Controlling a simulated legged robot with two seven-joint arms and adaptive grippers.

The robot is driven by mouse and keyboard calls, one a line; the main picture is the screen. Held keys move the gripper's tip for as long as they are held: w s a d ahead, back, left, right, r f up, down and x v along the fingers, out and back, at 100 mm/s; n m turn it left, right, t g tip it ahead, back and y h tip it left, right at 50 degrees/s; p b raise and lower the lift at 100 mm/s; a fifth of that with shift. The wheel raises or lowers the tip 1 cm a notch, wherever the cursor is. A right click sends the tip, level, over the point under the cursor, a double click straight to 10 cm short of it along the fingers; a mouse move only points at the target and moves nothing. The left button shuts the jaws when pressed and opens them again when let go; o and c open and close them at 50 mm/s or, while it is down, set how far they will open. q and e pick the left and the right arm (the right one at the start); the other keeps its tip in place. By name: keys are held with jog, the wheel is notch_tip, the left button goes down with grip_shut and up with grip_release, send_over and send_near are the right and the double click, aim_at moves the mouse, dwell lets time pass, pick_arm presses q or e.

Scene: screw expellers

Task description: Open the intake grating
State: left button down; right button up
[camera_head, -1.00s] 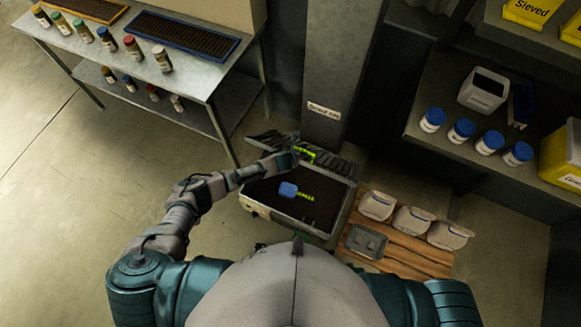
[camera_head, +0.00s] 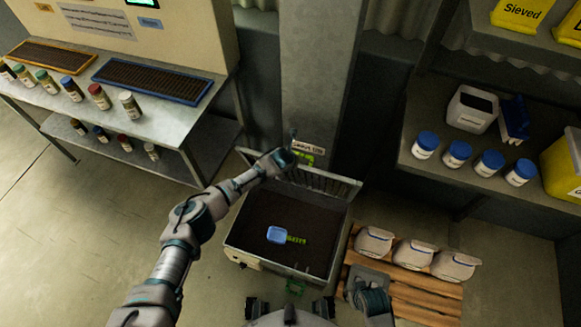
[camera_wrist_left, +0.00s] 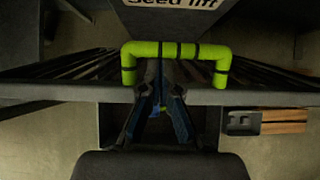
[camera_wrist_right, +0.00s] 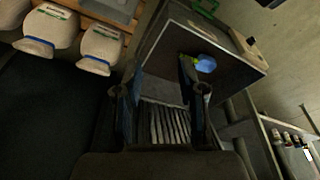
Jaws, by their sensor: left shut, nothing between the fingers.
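The intake grating (camera_head: 325,183) is a dark slatted panel, raised along the back edge of the hopper (camera_head: 236,256). The hopper's top is uncovered, showing dark material inside. The grating's bright green handle (camera_head: 303,157) is close to my left gripper (camera_head: 291,143). In the left wrist view, the handle (camera_wrist_left: 175,50) is a U-shaped bar beyond the fingers of my left gripper (camera_wrist_left: 163,98), which are shut and empty. Whether they touch it I cannot tell. My right gripper (camera_wrist_right: 162,88) is open and empty, with the grating's slats (camera_wrist_right: 165,125) visible beyond it.
A blue scoop (camera_head: 277,235) with a green handle lies in the hopper. A grey column (camera_head: 320,80) stands behind the grating. White sacks (camera_head: 412,249) on a wooden pallet (camera_head: 425,290) are to the right. A workbench (camera_head: 165,125) stands left, a shelf (camera_head: 430,170) right.

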pick_arm(q)
jog(key=shift+w+d+b, duration=0.2)
jog(key=shift+w+b, duration=0.2)
jog(key=shift+w, duration=0.15)
jog(key=shift+w+r, duration=0.15)
jog(key=shift+w+d+r, duration=0.15)
jog(key=shift+w, duration=0.1)
pick_arm(e)
jog(key=shift+t, duration=0.4)
jog(key=shift+w+a+r, duration=0.1)
jog(key=shift+w+r, duration=0.05)
jog(key=shift+r, duration=0.85)
jog(key=shift+w+r, duration=0.1)
jog(key=shift+r, duration=0.9)
